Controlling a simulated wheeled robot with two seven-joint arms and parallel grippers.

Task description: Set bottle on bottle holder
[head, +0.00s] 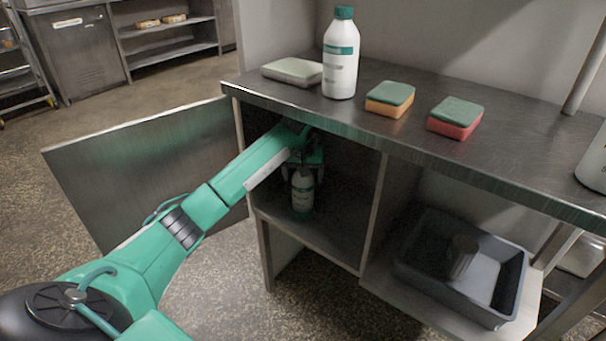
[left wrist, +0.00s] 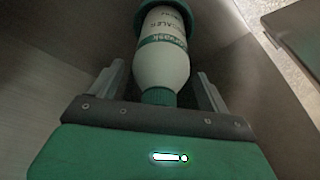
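A white bottle (head: 302,191) with a green label stands upright in the open cabinet compartment. In the left wrist view the bottle (left wrist: 163,60) has its green cap towards my gripper and its far end inside a green ring, which looks like the bottle holder (left wrist: 200,30). In the left wrist view the gripper (left wrist: 162,85) is open, with gaps beside the bottle. My right gripper is not in view.
Another white bottle (head: 341,70), a pale block (head: 292,71) and two sponges (head: 390,97) (head: 455,116) are on the counter (head: 400,140). The cabinet door (head: 145,165) stands open at left. A grey bin (head: 415,262) is on the right lower shelf.

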